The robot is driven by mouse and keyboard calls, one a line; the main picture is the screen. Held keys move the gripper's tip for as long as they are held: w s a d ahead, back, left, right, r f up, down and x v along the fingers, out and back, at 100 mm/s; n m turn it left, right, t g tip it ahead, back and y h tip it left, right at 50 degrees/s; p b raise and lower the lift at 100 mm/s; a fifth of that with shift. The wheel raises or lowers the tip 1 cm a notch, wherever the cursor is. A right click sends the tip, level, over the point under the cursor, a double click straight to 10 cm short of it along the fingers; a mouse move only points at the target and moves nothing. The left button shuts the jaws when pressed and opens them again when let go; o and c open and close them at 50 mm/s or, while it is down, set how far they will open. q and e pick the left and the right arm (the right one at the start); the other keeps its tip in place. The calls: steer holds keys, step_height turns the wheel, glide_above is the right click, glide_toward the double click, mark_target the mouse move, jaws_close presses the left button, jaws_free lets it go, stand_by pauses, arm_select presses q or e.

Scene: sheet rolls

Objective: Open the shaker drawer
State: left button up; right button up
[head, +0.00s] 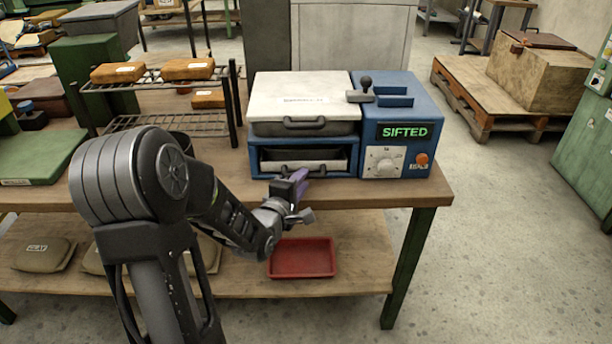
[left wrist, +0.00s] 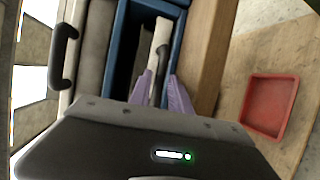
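The shaker is a blue machine (head: 405,105) on the table with a white lid (head: 300,98) and a lit sign reading SIFTED. Below the lid is a blue-framed opening with a pale drawer (head: 330,155) in it; a dark handle is at the drawer's front. My left gripper (head: 297,182) is in front of the drawer's lower edge. In the left wrist view its purple fingers (left wrist: 160,88) are apart, with the dark drawer handle (left wrist: 160,58) in line between or just beyond their tips. I cannot tell whether they touch it. My right gripper is not in view.
A second dark handle (head: 303,122) is on the grey section under the lid. A wire rack (head: 160,105) with orange packets stands left. A red tray (head: 302,258) lies on the lower shelf. The floor right of the table is clear up to a pallet (head: 490,90).

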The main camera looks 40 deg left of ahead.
arm_select(q)
steer(key=shift+x, duration=1.7)
steer(key=shift+s, duration=0.1)
steer(key=shift+c, duration=0.2)
jaws_close()
